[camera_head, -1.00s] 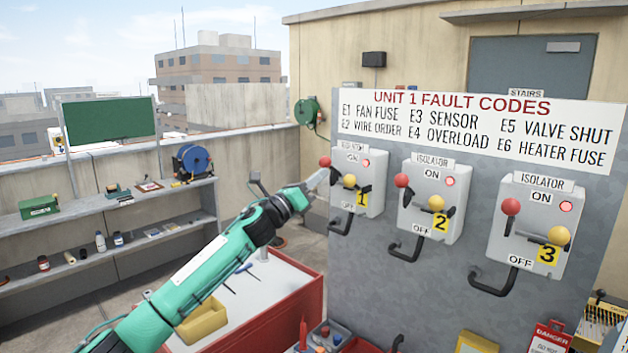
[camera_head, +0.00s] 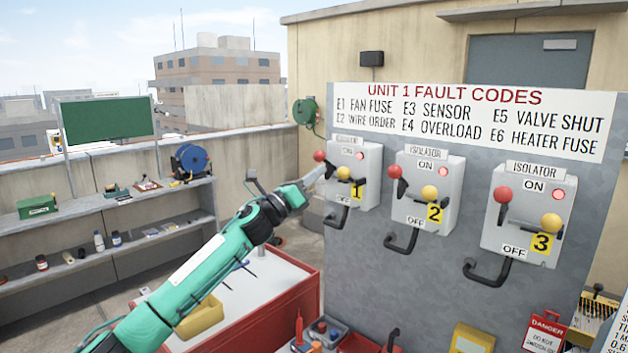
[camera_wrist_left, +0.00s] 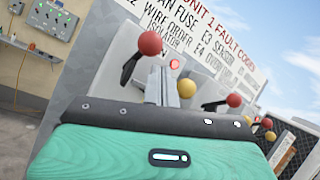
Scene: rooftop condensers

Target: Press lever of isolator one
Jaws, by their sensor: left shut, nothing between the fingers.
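Isolator one (camera_head: 371,163) is the leftmost grey box on the board, with a red light lit. Its red-knobbed lever (camera_head: 319,156) is up at the left, toward ON. A yellow knob (camera_head: 344,173) sits lower, above the label 1. My left gripper (camera_head: 326,172) is shut and empty, just below the red knob and left of the yellow one; contact cannot be told. In the wrist view its fingers (camera_wrist_left: 162,84) point at the box, between the red knob (camera_wrist_left: 150,43) and the yellow knob (camera_wrist_left: 187,88). My right gripper is out of view.
Isolator two (camera_head: 446,180) and isolator three (camera_head: 500,235) have similar knobs, lit red lights and black handles. The fault code board (camera_head: 470,115) is above. A red cabinet (camera_head: 290,300) with a white top stands below my left arm. Shelves (camera_head: 140,245) line the left wall.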

